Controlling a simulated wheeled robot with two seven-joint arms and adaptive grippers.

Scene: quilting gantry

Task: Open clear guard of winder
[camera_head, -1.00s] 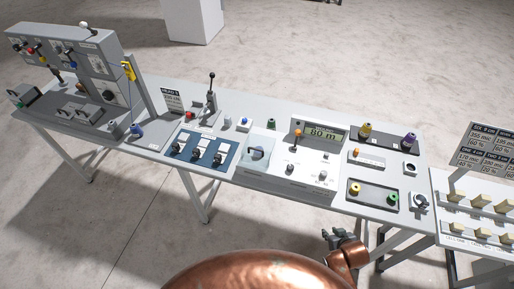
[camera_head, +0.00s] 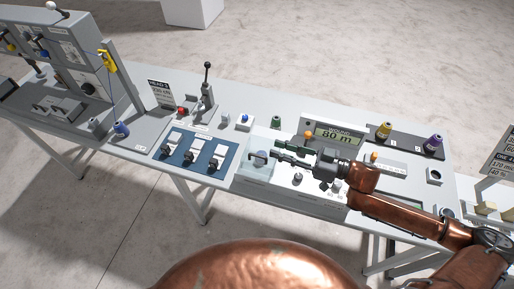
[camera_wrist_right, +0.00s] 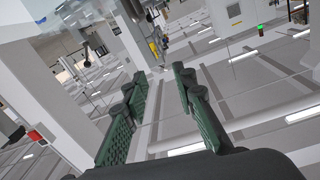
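The winder (camera_head: 290,185) is a white unit on the long table, with a display reading 80 m at its back right. Its clear guard (camera_head: 256,168) is a pale bluish see-through box at the unit's left end, with a round blue-grey part inside; it looks closed. My right gripper (camera_head: 277,152) is over the winder, fingers pointing left toward the guard. Its two dark green fingers are apart with nothing between them, as the right wrist view (camera_wrist_right: 160,78) also shows. I cannot tell whether a fingertip touches the guard. My left gripper is not in view.
An orange-topped lever (camera_head: 308,135) stands close behind the right gripper. A blue switch panel (camera_head: 190,150) and a tall black-knobbed lever (camera_head: 207,90) are to the left. Yellow (camera_head: 384,131) and purple (camera_head: 433,144) spools stand at the right. Small parts stand behind the guard.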

